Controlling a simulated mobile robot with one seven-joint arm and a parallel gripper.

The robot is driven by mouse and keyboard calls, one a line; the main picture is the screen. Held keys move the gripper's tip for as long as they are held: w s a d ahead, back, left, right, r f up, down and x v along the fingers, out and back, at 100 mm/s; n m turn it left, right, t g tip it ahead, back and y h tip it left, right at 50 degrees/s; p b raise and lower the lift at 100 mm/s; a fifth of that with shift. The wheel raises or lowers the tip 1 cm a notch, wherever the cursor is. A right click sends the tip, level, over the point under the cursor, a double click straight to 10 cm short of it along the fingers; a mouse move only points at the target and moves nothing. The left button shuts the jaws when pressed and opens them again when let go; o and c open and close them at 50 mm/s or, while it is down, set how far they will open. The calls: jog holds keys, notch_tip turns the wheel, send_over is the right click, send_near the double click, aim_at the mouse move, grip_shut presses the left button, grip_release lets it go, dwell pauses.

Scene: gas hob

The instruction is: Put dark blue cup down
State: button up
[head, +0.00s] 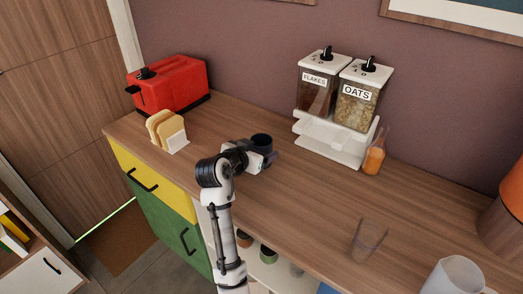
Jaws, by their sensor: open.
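The dark blue cup (261,142) shows as a dark round rim just beyond the end of my arm, over the wooden counter. My gripper (262,154) is at the cup, with its jaws open. The wrist hides most of the cup's near side and the fingertips. I cannot tell whether the fingers still touch the cup. The cup looks upright and at the counter's surface, but its base is hidden.
A red toaster (172,86) and a toast rack with bread (166,131) stand to the left. A cereal dispenser (338,138), an orange bottle (374,157), a clear glass (368,240) and a white jug (455,277) stand to the right. Wooden counter (300,200) is clear between.

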aim_at(266, 144)
jog(key=x, duration=0.3)
jog(key=shift+w+d+p, duration=0.15)
jog(key=shift+p, duration=0.2)
jog(key=c, duration=1.2)
jog(key=shift+r, duration=0.1)
